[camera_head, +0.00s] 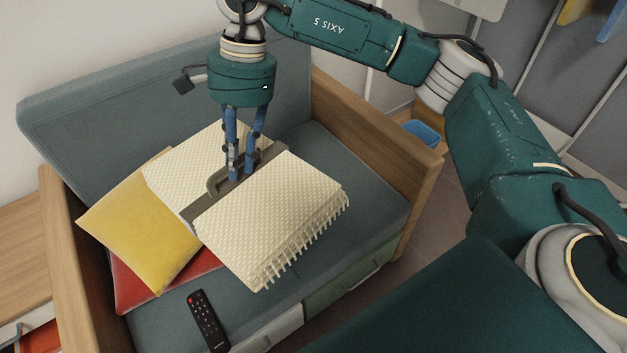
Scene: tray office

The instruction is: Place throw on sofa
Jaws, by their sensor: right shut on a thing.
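The throw (272,220) is a folded cream, waffle-textured blanket with a fringed edge and a grey-brown band with a handle (213,184) around its middle. It is over the seat of the blue-grey sofa (370,196); I cannot tell whether its underside touches the seat. My right gripper (240,174) points down from above, with its blue fingers shut on the throw's handle. The throw overlaps part of the yellow cushion from this view. My left gripper is not in view.
A yellow cushion (143,226) and a red cushion (142,283) lie at the sofa's left end. A black remote (208,322) lies near the front edge. Wooden armrests (372,137) bound both sides. The seat's right part is clear.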

